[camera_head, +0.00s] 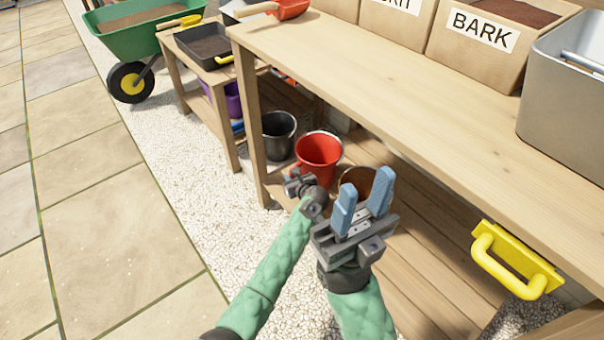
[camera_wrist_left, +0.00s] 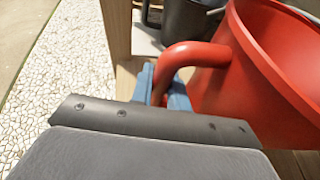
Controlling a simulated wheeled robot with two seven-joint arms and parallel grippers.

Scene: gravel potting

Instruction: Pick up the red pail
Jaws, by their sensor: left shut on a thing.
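The red pail (camera_head: 318,165) is in the head view below the bench top, at the lower shelf, upright with its open mouth up. In the left wrist view the red pail (camera_wrist_left: 255,85) fills the right side, and its curved red handle (camera_wrist_left: 190,55) runs down between the blue fingers. My left gripper (camera_head: 298,183) is at the near side of the pail, shut on this handle; its fingertips are partly hidden behind the handle. I cannot tell whether the pail's base touches the shelf. My right gripper (camera_head: 362,205) is open and empty, nearer the camera and right of the pail.
A dark bucket (camera_head: 278,135) stands just behind-left of the pail, and a brown pot (camera_head: 357,187) is right of it, partly hidden by my right gripper. The bench top (camera_head: 400,95) overhangs the shelf (camera_head: 400,240). A bench leg (camera_head: 250,130) stands left. White gravel (camera_head: 200,165) lies open left.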

